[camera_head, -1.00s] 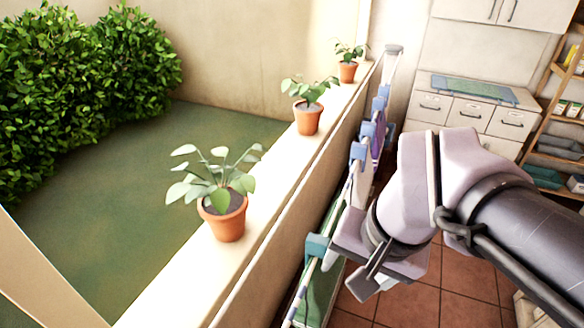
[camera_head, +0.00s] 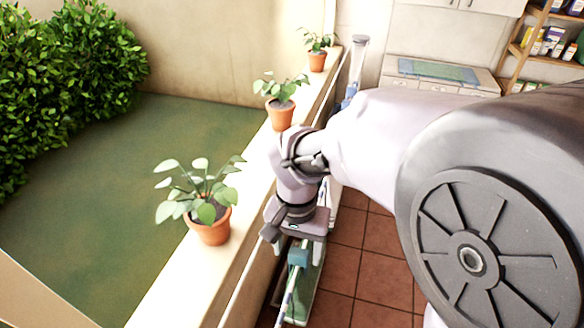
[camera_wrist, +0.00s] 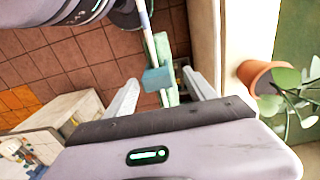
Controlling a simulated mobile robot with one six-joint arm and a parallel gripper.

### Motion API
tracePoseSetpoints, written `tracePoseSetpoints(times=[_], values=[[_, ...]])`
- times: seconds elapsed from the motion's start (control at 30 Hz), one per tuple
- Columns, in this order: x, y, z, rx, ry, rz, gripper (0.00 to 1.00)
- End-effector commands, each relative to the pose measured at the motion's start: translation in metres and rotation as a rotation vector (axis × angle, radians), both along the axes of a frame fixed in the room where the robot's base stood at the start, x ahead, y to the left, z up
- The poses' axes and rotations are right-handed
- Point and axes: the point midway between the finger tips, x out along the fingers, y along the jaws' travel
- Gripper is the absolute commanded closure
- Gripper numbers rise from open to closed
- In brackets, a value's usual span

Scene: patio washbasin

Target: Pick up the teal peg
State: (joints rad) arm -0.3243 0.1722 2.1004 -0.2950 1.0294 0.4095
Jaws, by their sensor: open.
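The teal peg (camera_head: 298,258) sits on a thin pale line that runs along the low wall. In the wrist view the teal peg (camera_wrist: 157,79) appears between the two finger ends, with floor visible around it. My gripper (camera_head: 296,240) is open and just beyond the peg in the head view. In the wrist view my gripper (camera_wrist: 160,84) has a finger on each side of the peg, with gaps left. I cannot tell how deep the peg is between the fingers.
Potted plants stand on the wall ledge; the nearest pot (camera_head: 211,228) is left of my gripper. A green, pale-edged strip (camera_head: 304,298) lies below the line. A blue peg (camera_head: 350,92) shows farther along. My arm hides the middle of the line.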

Motion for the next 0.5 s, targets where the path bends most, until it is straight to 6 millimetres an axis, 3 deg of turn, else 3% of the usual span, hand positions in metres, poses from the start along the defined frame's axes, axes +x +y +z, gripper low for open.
tracePoseSetpoints(times=[0.23, 0.5], values=[[-0.004, -0.003, -0.046, -0.002, 0.004, 0.000, 0.36], [-0.003, -0.003, -0.052, 0.000, 0.000, 0.000, 0.36]])
